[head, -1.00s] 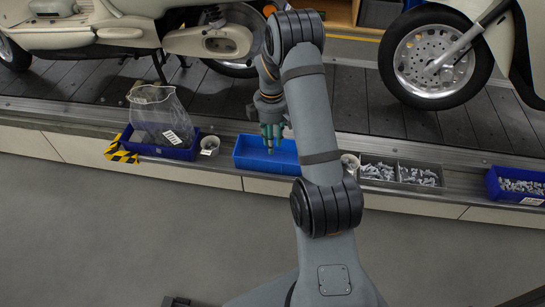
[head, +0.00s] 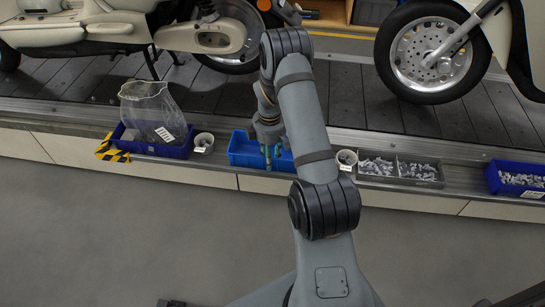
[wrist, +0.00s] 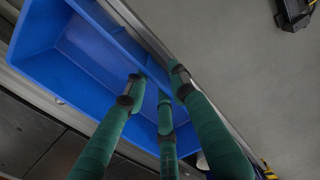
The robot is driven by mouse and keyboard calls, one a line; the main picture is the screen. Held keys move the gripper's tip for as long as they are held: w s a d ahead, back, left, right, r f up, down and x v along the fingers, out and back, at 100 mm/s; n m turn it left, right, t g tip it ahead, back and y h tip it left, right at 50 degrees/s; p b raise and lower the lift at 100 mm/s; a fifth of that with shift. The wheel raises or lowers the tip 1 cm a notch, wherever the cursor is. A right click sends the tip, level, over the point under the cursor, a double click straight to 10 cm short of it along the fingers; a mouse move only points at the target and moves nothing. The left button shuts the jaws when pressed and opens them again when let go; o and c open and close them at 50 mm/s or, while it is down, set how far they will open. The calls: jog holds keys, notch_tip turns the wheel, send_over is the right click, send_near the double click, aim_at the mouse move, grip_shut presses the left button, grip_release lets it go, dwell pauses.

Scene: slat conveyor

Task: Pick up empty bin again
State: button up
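The empty blue bin (head: 240,152) stands on the ledge at the front of the conveyor, in the middle of the head view. In the wrist view the bin (wrist: 60,55) fills the upper left, and its inside is bare. My gripper (head: 268,160) is down at the bin's front wall. In the wrist view its green-wrapped fingers (wrist: 157,82) are spread apart, with two on the bin's inner side and one on the outer side of the front wall. Whether any finger touches the wall is unclear. My arm hides the bin's right end in the head view.
A blue bin with a clear bag (head: 150,110) is at left, and a grey divided tray (head: 400,170) and blue parts bin (head: 518,180) are at right. Scooters stand behind. The front floor is clear.

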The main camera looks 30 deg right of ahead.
jog(key=c, duration=0.4)
grip_shut()
